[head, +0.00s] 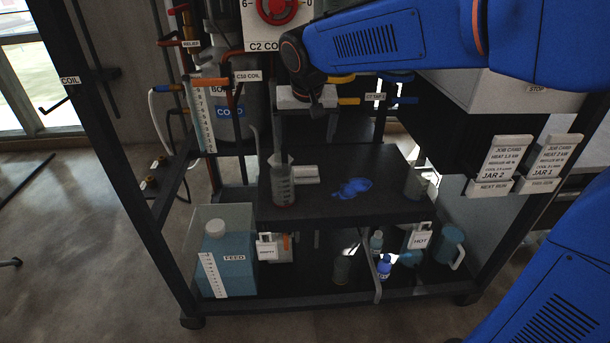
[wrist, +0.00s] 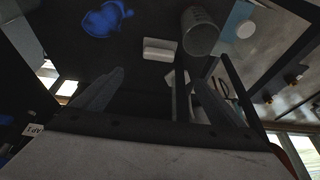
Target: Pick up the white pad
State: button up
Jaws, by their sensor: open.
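The white pad (head: 306,174) is a small flat white block lying on the dark middle shelf (head: 350,205), close beside a clear graduated beaker (head: 283,182). In the wrist view the white pad (wrist: 160,50) lies beyond my fingertips, roughly centred between them, with the beaker (wrist: 200,34) to its right. My gripper (wrist: 158,78) is open, with its two grey fingers spread and nothing between them. In the head view it hangs above the shelf, under my blue arm, apart from the pad. The pad is in plain sight in both views.
A blue glove-like item (head: 352,187) lies right of the pad, and a grey cup (head: 416,185) stands at the shelf's right end. The FEED container (head: 228,258) and several bottles stand on the lower shelf. Dark frame posts and pipes surround the shelf.

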send_near(305, 167)
jog(key=x, duration=0.5)
jog(key=shift+w+a+r, duration=0.1)
jog(key=shift+w+a, duration=0.05)
jog(key=shift+w, duration=0.05)
jog(key=shift+s+x, duration=0.15)
jog(key=shift+x, duration=1.25)
jog(key=shift+s+x, duration=0.1)
jog(key=shift+x, duration=1.3)
jog(key=c, duration=1.2)
